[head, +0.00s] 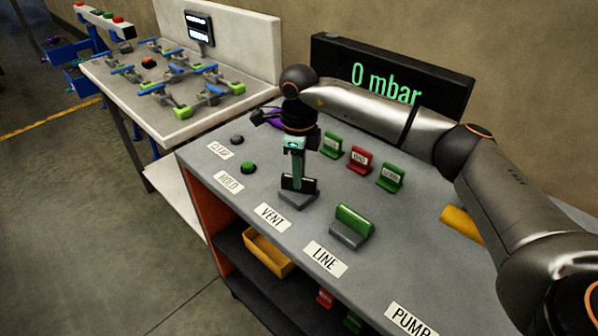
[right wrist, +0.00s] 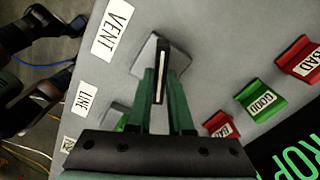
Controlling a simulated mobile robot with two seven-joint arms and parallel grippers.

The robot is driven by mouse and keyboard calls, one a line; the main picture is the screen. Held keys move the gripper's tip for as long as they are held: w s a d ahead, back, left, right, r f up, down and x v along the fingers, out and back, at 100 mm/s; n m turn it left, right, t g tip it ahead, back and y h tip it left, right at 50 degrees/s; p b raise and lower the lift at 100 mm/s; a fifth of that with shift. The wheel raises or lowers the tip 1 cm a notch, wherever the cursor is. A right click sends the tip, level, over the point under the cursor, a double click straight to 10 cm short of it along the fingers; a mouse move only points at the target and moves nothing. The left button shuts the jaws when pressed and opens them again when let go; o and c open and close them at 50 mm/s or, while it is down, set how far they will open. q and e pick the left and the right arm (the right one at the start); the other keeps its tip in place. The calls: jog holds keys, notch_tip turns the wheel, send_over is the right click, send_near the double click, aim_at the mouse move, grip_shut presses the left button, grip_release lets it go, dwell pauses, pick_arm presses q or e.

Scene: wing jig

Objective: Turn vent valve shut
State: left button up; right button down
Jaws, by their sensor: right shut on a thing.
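The vent valve stands behind the VENT label (head: 269,217) on the grey bench top. It has a grey base (head: 297,198) and a dark flat handle with a pale stripe along its edge. My right gripper (head: 298,180) reaches down on it from above, its green fingers shut on the handle. In the right wrist view the handle (right wrist: 161,72) sits between the fingertips (right wrist: 160,92), above the grey base (right wrist: 143,54). The fingers hide part of the handle. My left gripper does not show.
The line valve with a green handle (head: 353,217) stands to the right. Green and red label stands (head: 359,160) sit behind. A display (head: 391,80) reads 0 mbar. Two buttons (head: 248,168) are at the left. A yellow bin (head: 267,251) is under the bench top.

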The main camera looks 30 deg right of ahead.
jog(key=m, duration=0.5)
jog(key=shift+m, duration=0.4)
dwell(0.3)
jog(key=c, duration=0.8)
grip_release()
notch_tip(320, 180, up, 13)
jog(key=shift+f, duration=0.2)
